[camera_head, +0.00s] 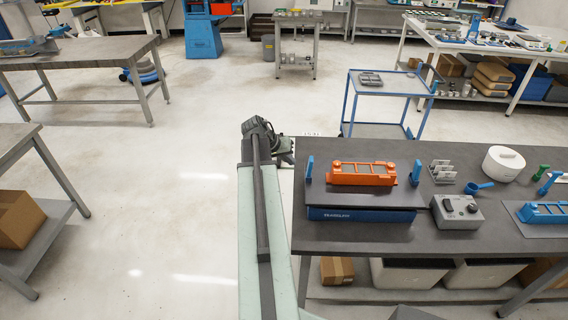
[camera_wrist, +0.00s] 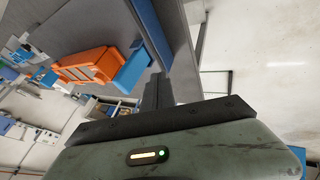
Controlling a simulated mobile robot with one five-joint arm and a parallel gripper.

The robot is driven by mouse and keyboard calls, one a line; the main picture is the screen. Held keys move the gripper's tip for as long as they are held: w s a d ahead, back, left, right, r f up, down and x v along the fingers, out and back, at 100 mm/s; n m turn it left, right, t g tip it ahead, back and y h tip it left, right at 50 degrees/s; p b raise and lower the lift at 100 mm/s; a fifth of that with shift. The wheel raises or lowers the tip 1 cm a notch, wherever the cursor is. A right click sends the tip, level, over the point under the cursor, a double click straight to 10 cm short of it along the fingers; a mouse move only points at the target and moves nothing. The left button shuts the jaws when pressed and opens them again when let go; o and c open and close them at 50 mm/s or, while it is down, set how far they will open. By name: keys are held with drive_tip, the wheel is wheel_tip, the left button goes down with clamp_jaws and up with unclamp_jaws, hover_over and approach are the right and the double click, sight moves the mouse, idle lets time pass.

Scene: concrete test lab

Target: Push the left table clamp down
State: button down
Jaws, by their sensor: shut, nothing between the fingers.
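The left table clamp (camera_head: 309,168) is a blue lever standing upright at the left end of a dark plate on the workbench. In the wrist view the nearer blue block, seemingly this clamp (camera_wrist: 133,69), is close beside my fingers, with a small gap visible. A second blue clamp (camera_head: 416,172) stands upright at the plate's right end. An orange fixture (camera_head: 362,178) lies between them; it also shows in the wrist view (camera_wrist: 88,66). My gripper (camera_head: 284,152) is shut and empty, at the bench's left edge, left of the left clamp. Its dark fingers (camera_wrist: 157,90) point toward the bench.
The dark workbench (camera_head: 470,238) also carries a grey control box (camera_head: 457,211), a white round container (camera_head: 503,163) and another blue fixture (camera_head: 543,212). A blue cart (camera_head: 385,86) stands behind. The floor (camera_head: 190,180) left of my arm is clear.

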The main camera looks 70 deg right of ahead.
sight(310, 167)
drive_tip(key=shift+s+d+f, duration=0.2)
drive_tip(key=shift+s+d, duration=0.15)
drive_tip(key=shift+s, duration=0.3)
drive_tip(key=shift+s+d+f, duration=0.2)
drive_tip(key=shift+s+d, duration=0.1)
drive_tip(key=shift+s, duration=0.4)
drive_tip(key=shift+s+d+f, duration=0.2)
drive_tip(key=shift+s+d, duration=0.15)
drive_tip(key=shift+s, duration=0.3)
